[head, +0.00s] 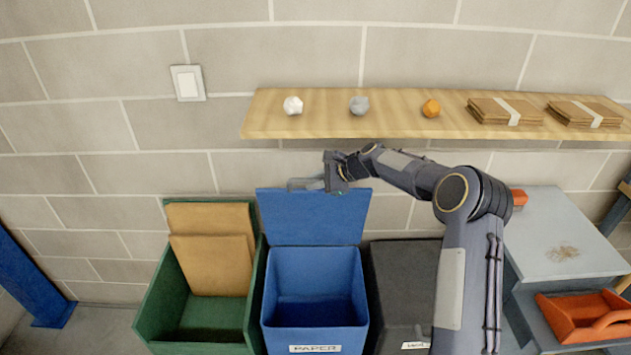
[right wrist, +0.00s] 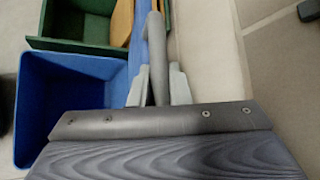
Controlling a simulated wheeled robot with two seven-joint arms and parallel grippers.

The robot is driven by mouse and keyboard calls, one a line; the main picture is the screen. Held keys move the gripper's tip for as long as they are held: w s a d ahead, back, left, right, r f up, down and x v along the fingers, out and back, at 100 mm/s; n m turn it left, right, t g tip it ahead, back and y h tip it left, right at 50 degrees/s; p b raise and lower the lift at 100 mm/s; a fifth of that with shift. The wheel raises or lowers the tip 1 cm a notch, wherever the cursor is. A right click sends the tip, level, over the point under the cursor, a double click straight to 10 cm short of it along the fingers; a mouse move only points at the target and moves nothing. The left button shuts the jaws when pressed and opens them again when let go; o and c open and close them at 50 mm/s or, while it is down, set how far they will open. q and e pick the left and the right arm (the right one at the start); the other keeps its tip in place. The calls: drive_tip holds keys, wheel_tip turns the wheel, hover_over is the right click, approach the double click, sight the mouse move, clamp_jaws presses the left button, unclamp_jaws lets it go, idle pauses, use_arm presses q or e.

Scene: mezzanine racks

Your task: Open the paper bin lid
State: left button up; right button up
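The blue paper bin (head: 313,317), labelled PAPER, stands in the row of bins. Its blue lid (head: 314,220) is raised upright at the back, near the wall, and the bin's inside shows empty. The bin also shows in the right wrist view (right wrist: 70,85). A grey bar handle (head: 303,184) runs along the lid's top edge. My right gripper (head: 335,185) is at the right part of this handle. In the right wrist view its two fingers (right wrist: 158,85) lie on either side of the grey bar and appear closed on it. My left gripper is out of view.
A green bin (head: 150,307) with cardboard stands left, a dark lidded bin (head: 390,290) right. A wooden shelf (head: 350,127) above holds paper balls, an orange ball and cardboard stacks. A grey cabinet (head: 550,230) with an orange dustpan (head: 585,316) stands further right.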

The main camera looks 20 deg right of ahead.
drive_tip(key=o, duration=0.5)
drive_tip(key=shift+c, duration=0.2)
drive_tip(key=v, duration=0.2)
drive_tip(key=shift+s+d+r+b, duration=0.15)
drive_tip(key=shift+s+d+b, duration=0.05)
drive_tip(key=shift+d+b, duration=0.2)
drive_tip(key=s+d+b, duration=0.3)
drive_tip(key=s+d, duration=0.5)
drive_tip(key=shift+s+d+b, duration=0.2)
drive_tip(key=shift+s+b, duration=0.1)
drive_tip(key=shift+b, duration=0.1)
drive_tip(key=shift+r, duration=0.1)
drive_tip(key=shift+c, duration=0.5)
